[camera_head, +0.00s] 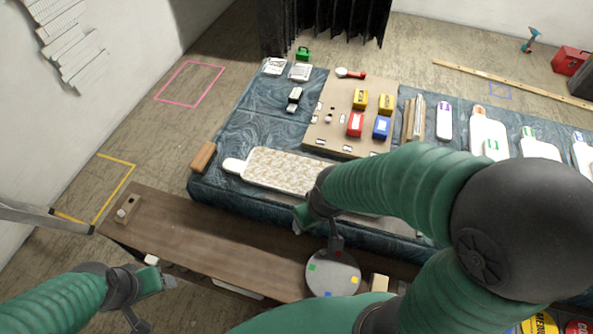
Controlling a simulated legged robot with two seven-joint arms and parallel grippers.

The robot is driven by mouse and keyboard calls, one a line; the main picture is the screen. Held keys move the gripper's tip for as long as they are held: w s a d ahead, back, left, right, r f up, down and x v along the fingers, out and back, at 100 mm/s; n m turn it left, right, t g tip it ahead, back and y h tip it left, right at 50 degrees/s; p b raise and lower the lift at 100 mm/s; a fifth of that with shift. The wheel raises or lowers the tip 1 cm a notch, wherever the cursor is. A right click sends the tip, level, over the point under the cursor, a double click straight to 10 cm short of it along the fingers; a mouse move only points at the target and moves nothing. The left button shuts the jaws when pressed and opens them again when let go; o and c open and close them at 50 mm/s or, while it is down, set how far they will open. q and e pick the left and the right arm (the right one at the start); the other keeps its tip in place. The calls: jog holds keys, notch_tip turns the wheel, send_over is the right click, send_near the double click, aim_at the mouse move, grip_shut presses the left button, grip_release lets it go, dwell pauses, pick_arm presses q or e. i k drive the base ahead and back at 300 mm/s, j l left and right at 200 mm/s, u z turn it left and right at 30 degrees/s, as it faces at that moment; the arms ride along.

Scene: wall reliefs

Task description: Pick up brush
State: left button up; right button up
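No object is plainly recognisable as the brush. A small tool with a red handle and a pale round head (350,73) lies at the back edge of the blue-covered table; I cannot tell whether it is a brush. My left gripper (147,301) is at the lower left, near the wooden bench, its fingers apart and holding nothing visible. My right gripper (319,231) is above the front edge of the table, beside the patterned board, its fingers apart and apparently empty. My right arm hides part of the table's right side.
The blue-covered table (240,140) holds a brown board (325,135) with red, yellow and blue boxes, a patterned board (285,168) and several white bottle-shaped pieces. A wooden bench (200,240) stands in front. A round disc (333,275) with coloured squares is below my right gripper.

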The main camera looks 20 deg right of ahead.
aim_at(199, 166)
jog(key=i+j, duration=0.25)
jog(key=j, duration=0.15)
jog(key=i+j+z, duration=0.1)
jog(key=i+j, duration=0.4)
jog(key=j, duration=0.25)
jog(key=i+j+z, duration=0.1)
jog(key=i+j, duration=0.15)
jog(key=j, duration=0.15)
